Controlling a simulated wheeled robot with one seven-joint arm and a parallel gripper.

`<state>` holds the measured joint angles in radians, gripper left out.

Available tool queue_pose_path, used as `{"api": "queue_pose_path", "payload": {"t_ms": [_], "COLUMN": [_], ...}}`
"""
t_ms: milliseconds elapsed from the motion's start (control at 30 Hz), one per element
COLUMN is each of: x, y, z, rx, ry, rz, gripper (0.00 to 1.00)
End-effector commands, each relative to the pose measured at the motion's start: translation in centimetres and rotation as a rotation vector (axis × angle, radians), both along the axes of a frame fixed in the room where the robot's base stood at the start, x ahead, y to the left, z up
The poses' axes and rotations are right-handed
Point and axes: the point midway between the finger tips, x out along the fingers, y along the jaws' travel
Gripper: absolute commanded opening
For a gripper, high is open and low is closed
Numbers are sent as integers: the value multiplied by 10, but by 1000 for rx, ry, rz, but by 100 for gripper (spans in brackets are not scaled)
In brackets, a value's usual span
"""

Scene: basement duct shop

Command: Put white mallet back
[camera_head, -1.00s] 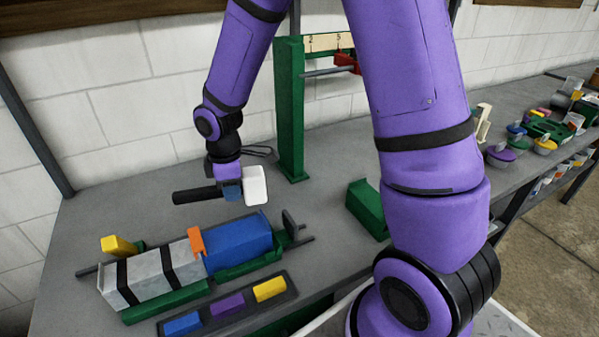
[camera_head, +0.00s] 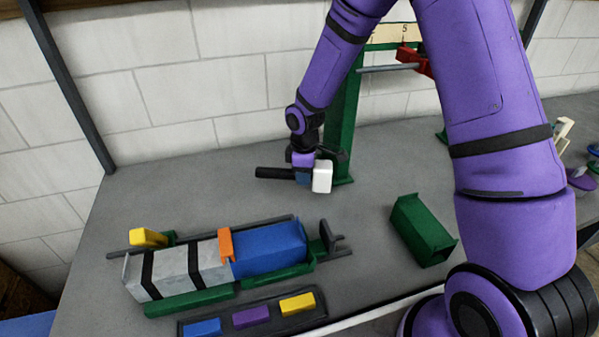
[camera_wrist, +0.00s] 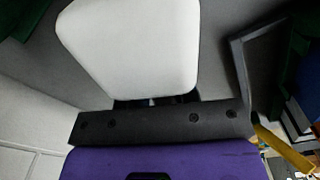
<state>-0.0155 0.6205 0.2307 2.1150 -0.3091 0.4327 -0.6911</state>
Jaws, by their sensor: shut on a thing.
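The white mallet has a white block head (camera_head: 322,176) and a black handle (camera_head: 274,173) that points left. My gripper (camera_head: 304,176) is shut on the mallet and holds it over the back part of the bench, in front of the green post. The white head also fills the upper middle of the wrist view (camera_wrist: 130,45). The fingertips are mostly hidden by the mallet. I cannot tell exactly how far the mallet is above the bench top.
A green stand (camera_head: 346,125) with a scale strip and a red piece rises behind. A duct assembly of grey (camera_head: 175,270) and blue (camera_head: 268,250) sections lies front left. A tray (camera_head: 320,311) of coloured blocks is in front. A green box (camera_head: 422,230) stands right. Bench between is clear.

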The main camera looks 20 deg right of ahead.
Motion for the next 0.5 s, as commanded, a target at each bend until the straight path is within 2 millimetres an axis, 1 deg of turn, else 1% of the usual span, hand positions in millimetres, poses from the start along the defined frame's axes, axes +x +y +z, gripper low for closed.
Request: {"api": "queue_pose_path", "payload": {"t_ms": [33, 100, 200, 500], "x": [12, 27, 42, 62], "y": [0, -1, -1, -2], "z": [-2, -3, -4, -5], "rx": [1, 1, 1, 1], "ry": [0, -2, 0, -1], "rz": [-1, -1, -1, 0], "gripper": [0, 0, 0, 0]}}
